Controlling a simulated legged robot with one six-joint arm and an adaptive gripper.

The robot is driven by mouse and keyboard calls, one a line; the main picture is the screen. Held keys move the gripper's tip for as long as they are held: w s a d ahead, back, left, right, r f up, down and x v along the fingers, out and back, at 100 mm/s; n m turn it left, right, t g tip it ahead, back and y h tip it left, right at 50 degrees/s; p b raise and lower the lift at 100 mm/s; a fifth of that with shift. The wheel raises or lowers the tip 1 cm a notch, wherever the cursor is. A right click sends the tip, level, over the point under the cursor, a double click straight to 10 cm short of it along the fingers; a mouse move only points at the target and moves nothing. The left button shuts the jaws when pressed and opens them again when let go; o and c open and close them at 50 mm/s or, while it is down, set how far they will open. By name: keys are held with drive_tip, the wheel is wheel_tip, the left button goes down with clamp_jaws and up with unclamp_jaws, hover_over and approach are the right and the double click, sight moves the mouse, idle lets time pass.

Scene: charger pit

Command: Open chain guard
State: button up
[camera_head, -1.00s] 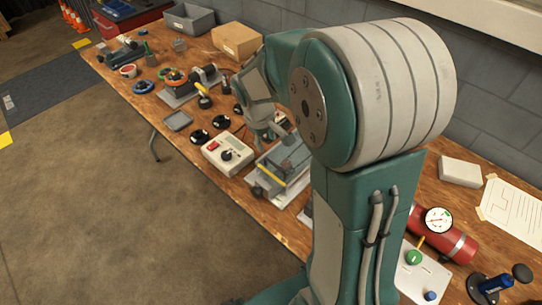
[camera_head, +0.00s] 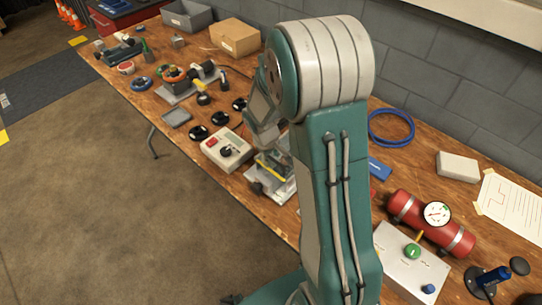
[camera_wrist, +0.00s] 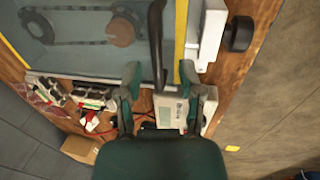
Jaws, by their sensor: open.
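The chain guard (camera_wrist: 75,60) is a see-through bluish cover with yellow-striped edges, and a dark chain and a brown round part show beneath it in the wrist view. A black bar handle (camera_wrist: 156,45) runs along its right side. In the head view the guard unit (camera_head: 270,188) is partly hidden by my arm, with a yellow edge showing. My gripper (camera_wrist: 160,82) is open, one finger on each side of the line of the handle's near end. I cannot tell whether the fingers touch the handle or the cover. The guard looks shut.
A black knob (camera_wrist: 240,33) on a white bracket sits right of the guard. A white control box (camera_head: 226,150) with a red switch stands beside the unit. A red cylinder (camera_head: 430,222) with a gauge lies at the right. The floor in front of the bench is clear.

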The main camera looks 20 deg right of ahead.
drive_tip(key=shift+d, duration=0.1)
clamp_jaws()
drive_tip(key=shift+d, duration=0.15)
drive_tip(key=w+d, duration=0.2)
drive_tip(key=d, duration=0.3)
drive_tip(key=w+d, duration=0.2)
drive_tip(key=d, duration=0.3)
drive_tip(key=w+d, duration=0.2)
drive_tip(key=d, duration=0.3)
drive_tip(key=shift+w+d, duration=0.1)
drive_tip(key=shift+w, duration=0.05)
unclamp_jaws()
drive_tip(key=shift+f, duration=0.1)
